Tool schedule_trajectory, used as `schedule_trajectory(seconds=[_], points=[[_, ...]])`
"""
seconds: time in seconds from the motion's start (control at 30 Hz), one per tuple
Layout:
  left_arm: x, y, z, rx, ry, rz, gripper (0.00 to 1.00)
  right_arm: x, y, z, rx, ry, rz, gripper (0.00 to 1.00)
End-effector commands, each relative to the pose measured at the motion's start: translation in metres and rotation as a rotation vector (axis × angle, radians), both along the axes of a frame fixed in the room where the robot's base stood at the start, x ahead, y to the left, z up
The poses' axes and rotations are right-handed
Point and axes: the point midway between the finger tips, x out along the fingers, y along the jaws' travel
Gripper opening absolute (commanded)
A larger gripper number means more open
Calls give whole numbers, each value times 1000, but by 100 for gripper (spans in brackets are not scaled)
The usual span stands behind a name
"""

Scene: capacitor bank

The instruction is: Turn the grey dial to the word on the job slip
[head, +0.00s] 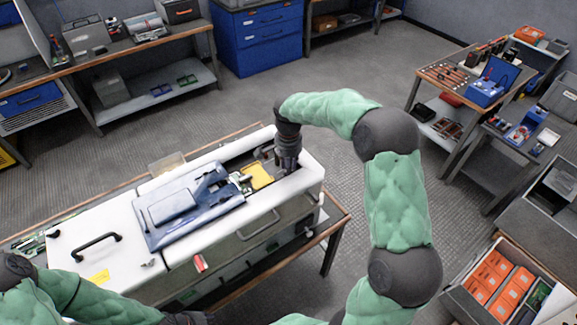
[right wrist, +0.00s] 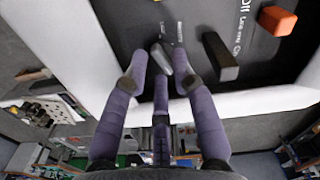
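The grey dial (right wrist: 182,62) is a bar-shaped knob on a dark panel, seen in the right wrist view. My right gripper (right wrist: 160,76) is over this panel with its fingers apart. The right finger is close to the dial's near end; I cannot tell whether they touch. The left finger stands clear of it. In the head view my right gripper (head: 287,165) points down into the open end of the white cabinet (head: 235,225). The dial is hidden there. Part of my left gripper (head: 190,318) shows at the bottom edge. A yellow slip (head: 98,277) lies on the cabinet; its writing is unreadable.
A black knob (right wrist: 220,56) and an orange knob (right wrist: 277,20) stand right of the dial, near partly readable white lettering. The cabinet's white rim (right wrist: 255,102) is close to the fingers. A blue unit (head: 185,205) sits on the cabinet. Open floor lies behind the bench.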

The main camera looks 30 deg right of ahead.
Motion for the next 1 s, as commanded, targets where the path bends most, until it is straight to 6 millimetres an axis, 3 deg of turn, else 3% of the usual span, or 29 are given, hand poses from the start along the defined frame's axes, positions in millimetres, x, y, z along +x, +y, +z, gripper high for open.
schedule_trajectory(seconds=[0.5, 0.7, 1.0], points=[[0, 0, 0, 0, 0, 0, 40, 1, 0, 93, 0, -6, -1, 27], [0, 0, 0, 0, 0, 0, 40, 1, 0, 110, 0, -3, -1, 27], [0, 0, 0, 0, 0, 0, 40, 1, 0, 113, 0, -2, -1, 27]])
